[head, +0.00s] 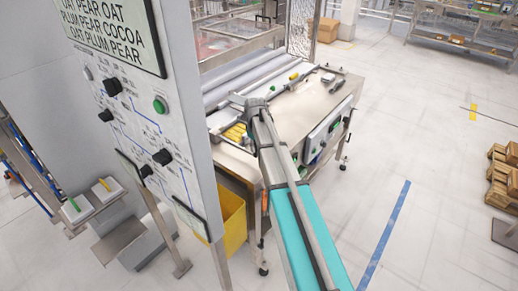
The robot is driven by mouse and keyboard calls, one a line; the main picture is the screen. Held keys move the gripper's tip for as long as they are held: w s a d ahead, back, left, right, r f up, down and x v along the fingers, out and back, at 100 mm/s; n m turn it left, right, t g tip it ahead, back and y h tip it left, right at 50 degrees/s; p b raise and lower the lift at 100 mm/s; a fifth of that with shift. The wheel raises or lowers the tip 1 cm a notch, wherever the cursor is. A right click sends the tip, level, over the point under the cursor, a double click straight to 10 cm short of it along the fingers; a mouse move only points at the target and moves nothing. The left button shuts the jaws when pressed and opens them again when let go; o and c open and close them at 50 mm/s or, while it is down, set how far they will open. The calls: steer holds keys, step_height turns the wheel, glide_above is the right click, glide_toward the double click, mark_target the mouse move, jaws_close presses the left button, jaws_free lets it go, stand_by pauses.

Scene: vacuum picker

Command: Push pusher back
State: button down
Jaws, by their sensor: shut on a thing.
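A grey and dark shape at the front edge of the steel machine table (312,102) looks like my gripper (254,106). It is small in the picture, and its fingertips are not clear. It is shut on what looks like the pusher (237,98), a light grey bar at the table's left front. Where the fingers meet the bar is hidden. Yellow pieces (235,132) lie just below and left of the gripper.
A teal conveyor (290,218) runs from the table towards me. A tall control panel (150,130) with knobs and a green button stands close on the left. A yellow bin (233,215) sits under the table. The floor on the right is mostly clear.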

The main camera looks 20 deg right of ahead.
steer(key=w+a, duration=0.3)
steer(key=w, duration=0.1)
steer(key=w+a, duration=0.2)
steer(key=w, duration=0.3)
steer(key=w+a, duration=0.3)
steer(key=w, duration=0.1)
steer(key=shift+w+a, duration=0.2)
steer(key=shift+a, duration=0.15)
steer(key=c, duration=0.6)
jaws_free()
steer(key=shift+w+a, duration=0.1)
steer(key=shift+s, duration=0.25)
